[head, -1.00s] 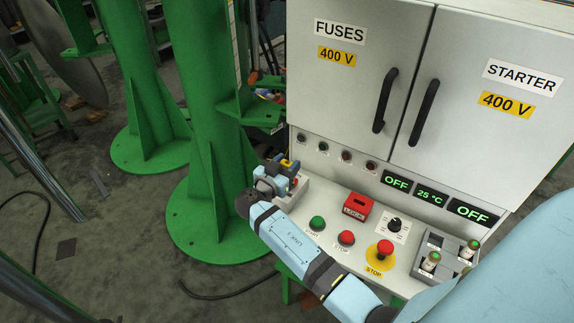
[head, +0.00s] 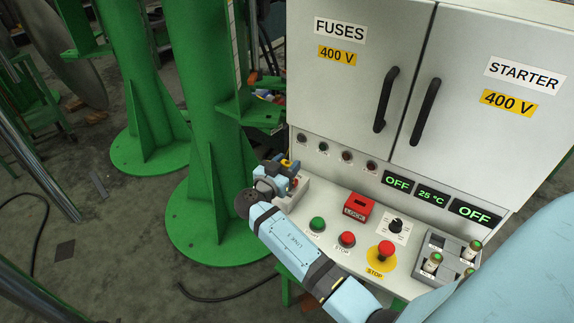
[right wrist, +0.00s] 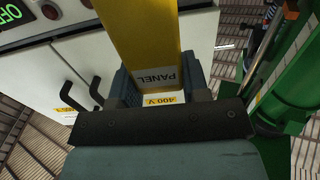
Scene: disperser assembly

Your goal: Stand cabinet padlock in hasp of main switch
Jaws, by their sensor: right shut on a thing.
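The yellow padlock (right wrist: 135,40) fills the upper middle of the right wrist view, with a grey label reading PANEL and a yellow 400 V label near it. My right gripper (right wrist: 156,86) is shut on it, one dark finger on each side. In the head view my right gripper (head: 277,178) is over the left end of the console, and a small yellow part of the padlock (head: 287,162) shows above it. A pale box (head: 302,189) at that end, perhaps the main switch, is mostly hidden by the gripper. I cannot make out the hasp or the shackle. My left gripper is out of view.
The cabinet (head: 365,60) with two handled doors stands behind the console. On the console are a red LOCK box (head: 358,208), green and red buttons, a rotary knob, a STOP mushroom button (head: 386,248) and a grey fuse tray (head: 447,252). A green column (head: 210,130) stands left of my gripper.

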